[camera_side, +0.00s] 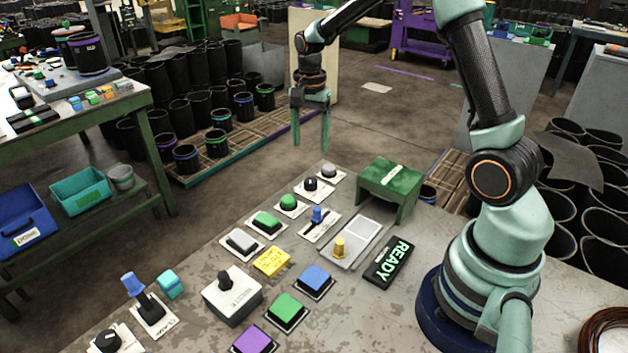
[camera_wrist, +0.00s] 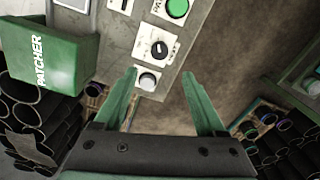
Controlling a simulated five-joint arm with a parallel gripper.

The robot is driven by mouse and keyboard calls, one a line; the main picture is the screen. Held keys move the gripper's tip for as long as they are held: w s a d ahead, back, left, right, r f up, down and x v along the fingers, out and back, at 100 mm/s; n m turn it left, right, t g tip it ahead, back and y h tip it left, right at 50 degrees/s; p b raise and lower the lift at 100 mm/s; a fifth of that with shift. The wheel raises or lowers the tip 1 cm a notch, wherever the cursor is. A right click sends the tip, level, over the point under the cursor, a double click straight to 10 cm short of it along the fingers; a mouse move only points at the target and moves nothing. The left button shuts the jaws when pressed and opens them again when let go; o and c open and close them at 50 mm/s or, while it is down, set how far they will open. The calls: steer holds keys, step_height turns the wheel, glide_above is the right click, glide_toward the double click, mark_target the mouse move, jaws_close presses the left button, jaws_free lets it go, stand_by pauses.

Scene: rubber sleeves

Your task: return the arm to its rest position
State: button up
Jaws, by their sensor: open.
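My gripper (camera_side: 311,125) hangs from the outstretched arm in the side view, pointing down. Its two teal fingers are apart with nothing between them. It is beyond the far edge of the work table (camera_side: 200,275), higher than the table top. In the wrist view the open fingers of my gripper (camera_wrist: 165,95) reach up the picture, with the table's end near the left finger. A grey round button (camera_wrist: 147,81) shows just right of that finger. My arm's base stands at the right of the table in the side view.
The table holds a green bench-like block (camera_side: 390,185), a READY sign (camera_side: 389,262), a yellow block (camera_side: 272,262), a blue button (camera_side: 314,279), a green button (camera_side: 286,308) and a blue-handled lever (camera_side: 137,288). Black sleeves (camera_side: 190,110) stand on the floor behind. Floor beneath my gripper looks clear.

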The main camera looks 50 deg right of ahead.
steer(key=shift+r, duration=0.45)
steer(key=s+a+r+n+t, duration=0.5)
steer(key=s+a+r+n, duration=0.6)
steer(key=s+n, duration=0.3)
steer(key=shift+s+a+r+n+t, duration=0.3)
steer(key=shift+s+r+n, duration=0.1)
steer(key=shift+s, duration=0.25)
